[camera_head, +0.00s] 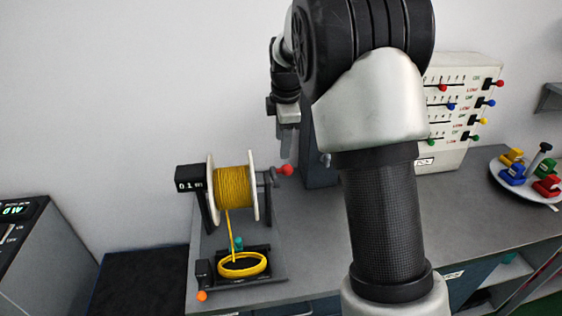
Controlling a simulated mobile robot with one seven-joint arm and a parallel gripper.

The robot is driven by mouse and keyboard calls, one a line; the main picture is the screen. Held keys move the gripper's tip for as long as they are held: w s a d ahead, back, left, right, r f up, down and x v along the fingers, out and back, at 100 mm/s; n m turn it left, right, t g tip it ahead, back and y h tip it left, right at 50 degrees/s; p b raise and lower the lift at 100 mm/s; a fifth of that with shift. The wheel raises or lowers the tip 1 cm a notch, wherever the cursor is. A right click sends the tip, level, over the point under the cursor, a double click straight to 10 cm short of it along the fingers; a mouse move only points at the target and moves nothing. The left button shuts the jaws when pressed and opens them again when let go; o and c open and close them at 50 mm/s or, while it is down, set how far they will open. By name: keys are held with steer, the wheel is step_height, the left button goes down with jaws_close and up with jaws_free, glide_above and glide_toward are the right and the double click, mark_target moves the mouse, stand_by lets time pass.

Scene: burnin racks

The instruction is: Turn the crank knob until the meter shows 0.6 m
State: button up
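A spool of yellow cord (235,188) with pale flanges stands on a dark frame on the grey bench. The meter (189,185), a black box at its left, appears to read 0.1 m. The red crank knob (286,170) sticks out on the right side of the spool, on a grey crank. My gripper (287,145) points down above the knob and seems apart from it. Its fingers look blurred and overlap in this view, so their opening is unclear. Cord runs down from the spool into a yellow coil (243,265) on a black holder.
An orange knob (202,296) sits at the holder's front left. Right of my arm stand a pale panel with coloured sliders (455,110) and a round plate (548,195) with coloured blocks. A dark device (20,245) is at far left. My arm hides the bench's middle.

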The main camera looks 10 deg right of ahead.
mark_target(281, 169)
steer(key=p+x, duration=0.1)
steer(key=x, duration=1)
steer(key=shift+w+f, duration=0.15)
steer(key=shift+f, duration=0.25)
steer(key=c, duration=1.1)
steer(key=shift+s+f+b, duration=0.25)
steer(key=shift+f+b, duration=0.3)
steer(key=shift+f, duration=0.05)
steer(key=shift+s+f+b, duration=0.3)
steer(key=shift+f+b, duration=0.25)
steer(key=shift+f, duration=0.1)
steer(key=shift+s+f+b, duration=0.85)
steer(key=shift+s+b, duration=0.1)
steer(key=shift+b, duration=0.1)
